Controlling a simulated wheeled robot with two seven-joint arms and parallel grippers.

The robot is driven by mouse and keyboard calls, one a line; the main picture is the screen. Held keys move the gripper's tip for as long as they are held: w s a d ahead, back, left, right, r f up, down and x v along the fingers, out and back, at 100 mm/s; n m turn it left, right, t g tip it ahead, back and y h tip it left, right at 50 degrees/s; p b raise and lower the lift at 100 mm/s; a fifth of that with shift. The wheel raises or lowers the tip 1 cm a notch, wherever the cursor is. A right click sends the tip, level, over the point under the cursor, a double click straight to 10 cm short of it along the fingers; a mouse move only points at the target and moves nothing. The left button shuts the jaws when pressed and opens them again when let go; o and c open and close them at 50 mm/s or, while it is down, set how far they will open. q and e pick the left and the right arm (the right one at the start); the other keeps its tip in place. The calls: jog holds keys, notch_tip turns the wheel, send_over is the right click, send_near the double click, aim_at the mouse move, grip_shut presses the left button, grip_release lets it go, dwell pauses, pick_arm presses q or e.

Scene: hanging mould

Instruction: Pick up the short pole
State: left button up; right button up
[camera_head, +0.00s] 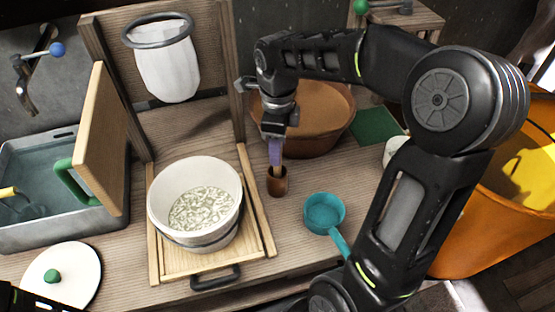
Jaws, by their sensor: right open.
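A short pole (275,153) with a purple upper part and a wooden lower part stands upright in a small brown cup (277,183) on the wooden counter. My right gripper (273,133) points down directly above the pole, with its open fingers at the pole's top end. The fingers hide the top of the pole, and I cannot tell whether they touch it. My left gripper is not in view; only a dark piece of my left arm shows at the bottom left corner.
A white pot (157,207) of pale grains sits on a wooden tray (180,264) left of the cup. A teal ladle (323,212) lies to the right. A brown bowl (328,125) is behind. A sink (45,235) and round lid (75,262) are left.

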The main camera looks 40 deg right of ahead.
jog(key=shift+c, duration=0.5)
grip_shut()
